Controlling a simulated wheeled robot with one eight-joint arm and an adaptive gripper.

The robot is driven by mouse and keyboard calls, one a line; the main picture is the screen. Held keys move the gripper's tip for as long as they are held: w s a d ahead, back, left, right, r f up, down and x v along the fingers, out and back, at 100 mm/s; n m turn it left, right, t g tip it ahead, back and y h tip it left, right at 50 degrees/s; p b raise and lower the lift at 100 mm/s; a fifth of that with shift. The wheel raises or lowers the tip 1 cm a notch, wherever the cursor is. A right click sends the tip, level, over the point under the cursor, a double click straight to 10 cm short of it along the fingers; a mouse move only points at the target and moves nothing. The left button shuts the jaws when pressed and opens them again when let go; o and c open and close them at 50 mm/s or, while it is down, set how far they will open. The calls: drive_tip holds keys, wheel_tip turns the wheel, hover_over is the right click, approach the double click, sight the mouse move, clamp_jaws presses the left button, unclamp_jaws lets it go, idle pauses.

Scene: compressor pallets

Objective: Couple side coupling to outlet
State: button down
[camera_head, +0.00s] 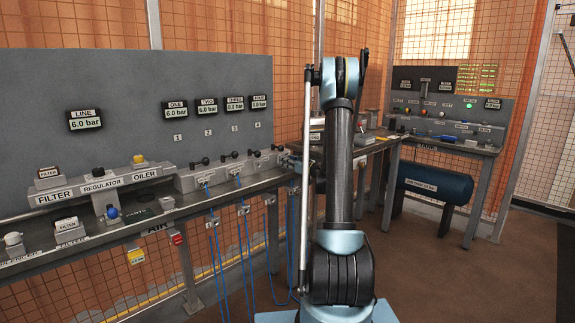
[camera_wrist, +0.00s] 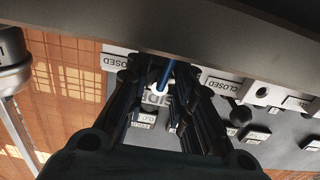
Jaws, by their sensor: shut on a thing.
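In the wrist view my gripper (camera_wrist: 161,76) has its two black fingers drawn in around a thin blue hose with a pale end (camera_wrist: 165,74). The coupling body between the fingers is mostly hidden. A white label reading "SIDE" (camera_wrist: 158,98) shows just behind it. Whether the coupling touches an outlet cannot be told. In the head view the outlet block (camera_head: 228,170) is a grey row with black levers under the numbers 1 to 4, left of my arm.
In the wrist view, "CLOSED" labels (camera_wrist: 222,84) and a dark knob (camera_wrist: 240,115) lie close to the fingers. In the head view, blue hoses (camera_head: 245,245) hang below the bench. A second bench (camera_head: 440,143) with a blue tank (camera_head: 434,182) stands right. Floor at right is clear.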

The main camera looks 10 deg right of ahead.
drive_tip(key=c, duration=1.3)
unclamp_jaws()
drive_tip(key=v, duration=1.1)
drive_tip(key=shift+s+d, duration=0.2)
drive_tip(key=shift+s, duration=0.1)
